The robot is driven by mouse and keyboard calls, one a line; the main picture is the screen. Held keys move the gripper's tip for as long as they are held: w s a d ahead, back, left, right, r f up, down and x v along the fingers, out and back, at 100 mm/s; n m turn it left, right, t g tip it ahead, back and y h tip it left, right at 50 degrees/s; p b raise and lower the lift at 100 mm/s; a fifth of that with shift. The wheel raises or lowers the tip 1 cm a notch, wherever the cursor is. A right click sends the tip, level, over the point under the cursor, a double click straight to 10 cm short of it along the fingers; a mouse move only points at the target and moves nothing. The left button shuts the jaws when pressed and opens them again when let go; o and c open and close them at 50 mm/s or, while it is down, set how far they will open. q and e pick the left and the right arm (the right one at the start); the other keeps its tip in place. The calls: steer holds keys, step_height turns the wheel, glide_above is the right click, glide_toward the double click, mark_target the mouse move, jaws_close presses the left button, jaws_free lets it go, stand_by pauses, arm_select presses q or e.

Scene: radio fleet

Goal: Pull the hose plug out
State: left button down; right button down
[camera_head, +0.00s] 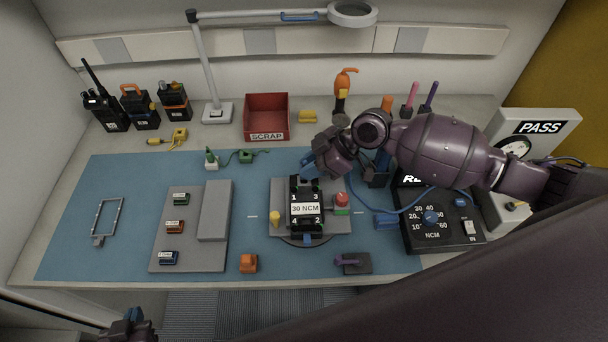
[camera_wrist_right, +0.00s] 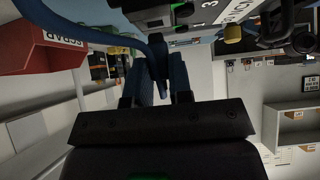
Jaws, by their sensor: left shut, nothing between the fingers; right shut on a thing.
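My right gripper (camera_head: 308,166) is at the far end of a black device labelled 30 NCM (camera_head: 306,222), which sits on a grey fixture (camera_head: 340,222). In the right wrist view, the gripper (camera_wrist_right: 163,82) is shut on the end of a blue hose (camera_wrist_right: 85,33), where the hose plug is mostly hidden between the blue fingers. The device (camera_wrist_right: 160,14) is just beyond the fingertips. I cannot tell whether the plug is still seated. The hose (camera_head: 408,211) also shows in the head view, near the black control box. My left gripper (camera_head: 128,328) is shut and empty at the lower left, off the table.
A red scrap bin (camera_head: 267,117) is behind. A grey tray (camera_head: 190,250) with small coloured parts is left of the fixture. An orange part (camera_head: 248,263) lies near the front edge.

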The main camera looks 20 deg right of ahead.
steer(key=shift+r, duration=0.35)
steer(key=shift+r+p, duration=0.1)
steer(key=shift+p, duration=0.2)
stand_by(0.4)
steer(key=shift+r, duration=0.35)
steer(key=shift+r+p, duration=1.35)
